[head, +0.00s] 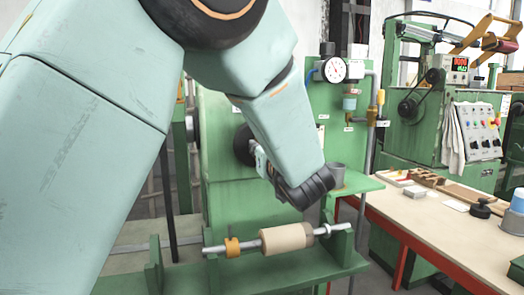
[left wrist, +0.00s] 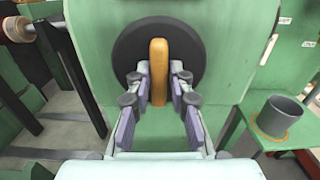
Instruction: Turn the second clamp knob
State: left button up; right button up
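The clamp knob is an orange-brown bar (left wrist: 159,72) standing upright across a round black disc (left wrist: 188,52) on the green machine face. In the left wrist view my left gripper (left wrist: 160,92) points straight at it, with one finger on each side of the bar. The fingers look spread, with narrow gaps beside the bar; contact cannot be made out. In the head view my left gripper (head: 259,160) is in front of the black disc (head: 242,145), and the bar is hidden. My right gripper is not in view.
A grey cup (head: 337,175) stands on a green shelf right of the machine. Below my wrist, a shaft with a beige roll (head: 287,238) and an orange collar (head: 232,247) lies across green supports. A workbench (head: 424,217) with small items is at the right.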

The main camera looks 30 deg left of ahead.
pick_arm(q)
jog(key=o, duration=0.3)
jog(key=shift+f, duration=0.2)
jog(key=shift+o, duration=0.2)
notch_tip(320, 180, up, 10)
jog(key=shift+s+f, duration=0.1)
dwell(0.7)
